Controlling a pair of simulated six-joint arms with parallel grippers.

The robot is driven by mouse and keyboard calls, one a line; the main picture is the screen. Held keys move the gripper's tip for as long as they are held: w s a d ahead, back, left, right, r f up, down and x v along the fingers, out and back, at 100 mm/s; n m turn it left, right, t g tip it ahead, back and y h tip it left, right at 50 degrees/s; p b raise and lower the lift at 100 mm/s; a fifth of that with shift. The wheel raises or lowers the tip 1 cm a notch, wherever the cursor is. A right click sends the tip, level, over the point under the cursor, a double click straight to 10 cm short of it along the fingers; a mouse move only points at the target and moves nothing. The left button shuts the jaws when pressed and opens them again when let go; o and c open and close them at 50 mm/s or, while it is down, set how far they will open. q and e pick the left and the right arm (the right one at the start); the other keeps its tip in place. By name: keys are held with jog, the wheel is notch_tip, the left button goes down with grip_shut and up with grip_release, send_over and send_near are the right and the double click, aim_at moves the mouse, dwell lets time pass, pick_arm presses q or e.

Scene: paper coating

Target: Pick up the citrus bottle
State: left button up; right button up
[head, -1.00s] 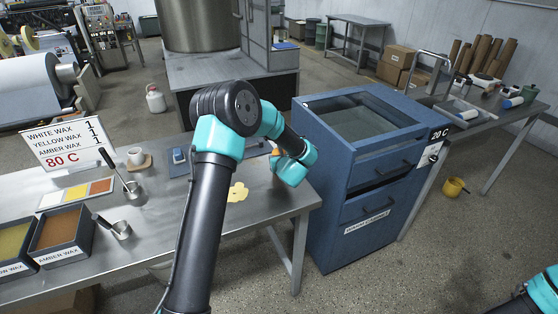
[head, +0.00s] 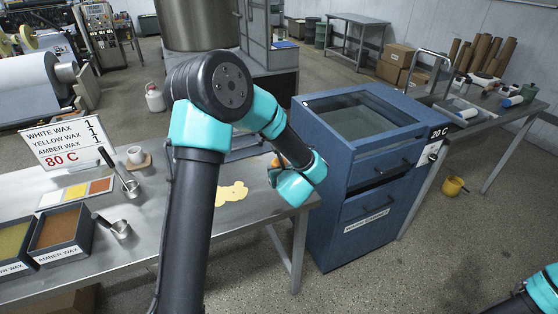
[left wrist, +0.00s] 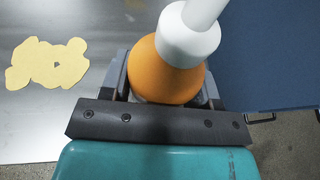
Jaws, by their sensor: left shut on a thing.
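The citrus bottle (left wrist: 168,70) is orange with a white collar and a white upper part, and fills the middle of the left wrist view. My left gripper (left wrist: 163,88) is shut on its orange body, with a dark finger on each side. In the head view only a small orange patch of the bottle (head: 276,162) shows beside my teal wrist, near the right end of the steel table (head: 270,205). The wrist hides the rest of it and the fingers. Part of my right arm shows at the lower right corner, but its gripper is out of view.
A flat pale-yellow patch (head: 232,193) lies on the table left of the bottle. The blue warm cabinet (head: 345,150) stands close on the right, past a gap. Wax trays (head: 62,229), ladles (head: 121,229) and a sign (head: 68,144) occupy the table's left part.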

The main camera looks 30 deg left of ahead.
pick_arm(q)
jog(key=shift+s+d+r, duration=0.1)
jog(key=shift+s+d, duration=0.35)
jog(key=shift+s, duration=0.3)
jog(key=shift+s+d+r, duration=0.1)
jog(key=shift+s+d, duration=0.35)
jog(key=shift+s, duration=0.25)
jog(key=shift+a, duration=0.1)
jog(key=s+a+n+g+y, duration=0.1)
jog(key=s+a+n+g, duration=0.2)
jog(key=a, duration=0.5)
jog(key=s+a+n+g+y, duration=0.2)
jog(key=s+a+n+g, duration=0.1)
jog(key=a, duration=0.6)
jog(key=shift+s+a+y, duration=0.15)
jog(key=shift+s+y, duration=0.1)
jog(key=shift+y, duration=0.05)
jog(key=shift+s, duration=0.1)
